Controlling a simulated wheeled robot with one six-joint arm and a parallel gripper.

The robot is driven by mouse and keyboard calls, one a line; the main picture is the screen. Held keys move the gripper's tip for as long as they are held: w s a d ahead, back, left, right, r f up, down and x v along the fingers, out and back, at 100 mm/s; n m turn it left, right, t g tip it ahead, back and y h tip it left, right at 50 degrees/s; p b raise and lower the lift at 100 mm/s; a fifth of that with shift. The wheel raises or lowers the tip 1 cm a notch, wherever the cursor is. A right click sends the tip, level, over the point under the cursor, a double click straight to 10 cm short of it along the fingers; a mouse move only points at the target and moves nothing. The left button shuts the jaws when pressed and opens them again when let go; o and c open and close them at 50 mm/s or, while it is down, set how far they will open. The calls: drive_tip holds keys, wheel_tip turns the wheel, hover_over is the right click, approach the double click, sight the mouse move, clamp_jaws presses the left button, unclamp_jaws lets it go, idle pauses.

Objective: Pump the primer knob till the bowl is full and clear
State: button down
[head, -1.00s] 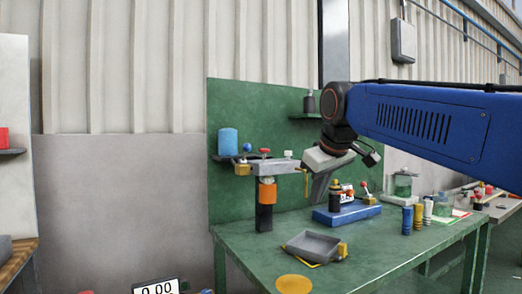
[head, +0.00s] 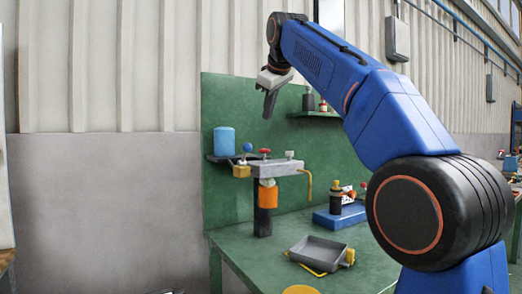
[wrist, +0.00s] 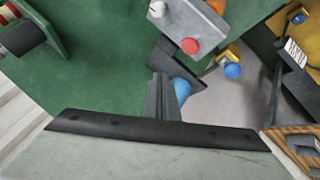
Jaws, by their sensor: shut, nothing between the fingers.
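In the wrist view the shut fingers (wrist: 164,98) show near the red knob (wrist: 190,46) and white knob (wrist: 157,8).
A brass valve with a blue ball (head: 247,148) is at the head's left end. A blue canister (head: 224,141) stands on a shelf behind. A grey tray (head: 318,252) lies in front, and a blue base (head: 340,215) with a dark bottle stands to the right.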

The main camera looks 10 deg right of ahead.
drive_tip(key=shift+w+a+r, duration=0.3)
drive_tip(key=shift+w+r, duration=0.2)
drive_tip(key=shift+w, duration=0.2)
drive_tip(key=shift+f, duration=0.15)
hover_over(264, 153)
drive_tip(key=shift+s+d+f, duration=0.1)
drive_tip(key=shift+s+f, duration=0.1)
drive_tip(key=shift+f, duration=1.95)
drive_tip(key=shift+s+d+f, duration=0.1)
drive_tip(key=shift+s+f, duration=0.05)
drive_tip(key=shift+f, duration=2)
drive_tip(key=shift+f, duration=1.35)
drive_tip(key=shift+r, duration=1.4)
